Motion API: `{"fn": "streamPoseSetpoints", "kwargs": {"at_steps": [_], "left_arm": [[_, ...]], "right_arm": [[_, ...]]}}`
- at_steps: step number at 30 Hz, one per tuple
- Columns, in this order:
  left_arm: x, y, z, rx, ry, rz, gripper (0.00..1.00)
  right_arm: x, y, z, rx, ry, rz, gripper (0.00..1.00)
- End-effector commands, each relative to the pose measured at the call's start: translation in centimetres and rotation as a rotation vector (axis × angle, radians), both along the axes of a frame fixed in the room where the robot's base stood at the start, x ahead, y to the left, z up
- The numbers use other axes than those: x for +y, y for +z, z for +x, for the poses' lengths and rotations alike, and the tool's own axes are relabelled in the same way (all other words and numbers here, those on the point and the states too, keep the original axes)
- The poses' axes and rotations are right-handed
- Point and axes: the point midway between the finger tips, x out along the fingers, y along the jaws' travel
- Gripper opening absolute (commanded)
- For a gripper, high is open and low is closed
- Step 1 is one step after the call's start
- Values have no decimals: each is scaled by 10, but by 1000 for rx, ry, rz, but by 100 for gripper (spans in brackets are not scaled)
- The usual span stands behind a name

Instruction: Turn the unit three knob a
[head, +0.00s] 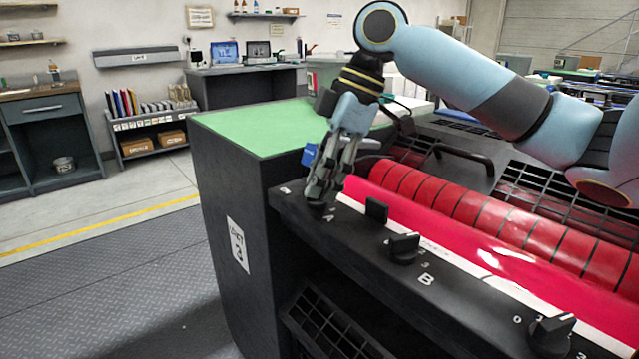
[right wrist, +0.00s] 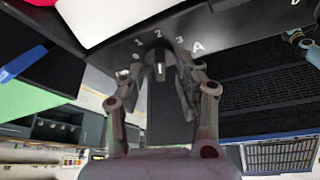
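The black unit with the plate reading unit 3 (head: 238,244) stands in the middle of the head view. Knob A (head: 316,205) sits at the left end of its front ledge, partly hidden by my right gripper (head: 320,190). In the right wrist view knob A (right wrist: 158,65) is dark with a white mark, below the digits 1, 2 and 3 and beside the letter A. My right gripper's fingers (right wrist: 157,85) stand apart, one on each side of the knob. I cannot tell whether they touch it. The knob's exact setting is unclear. My left gripper is not in view.
A red roller (head: 460,200) lies behind the ledge. The green top (head: 262,128) is mostly clear; a blue object (head: 310,155) is close behind the gripper.

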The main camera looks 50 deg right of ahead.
Motion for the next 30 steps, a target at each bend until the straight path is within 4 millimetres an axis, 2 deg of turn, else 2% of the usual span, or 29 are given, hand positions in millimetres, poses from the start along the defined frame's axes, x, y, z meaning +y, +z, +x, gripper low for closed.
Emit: {"fn": "streamPoseSetpoints", "kwargs": {"at_steps": [11,19,30], "left_arm": [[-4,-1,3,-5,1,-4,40],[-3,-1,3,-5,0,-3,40],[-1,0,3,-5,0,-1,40]], "right_arm": [[2,-6,1,1,0,-1,34],[2,-6,1,1,-1,-1,0],[2,-7,1,1,-4,1,0]]}}
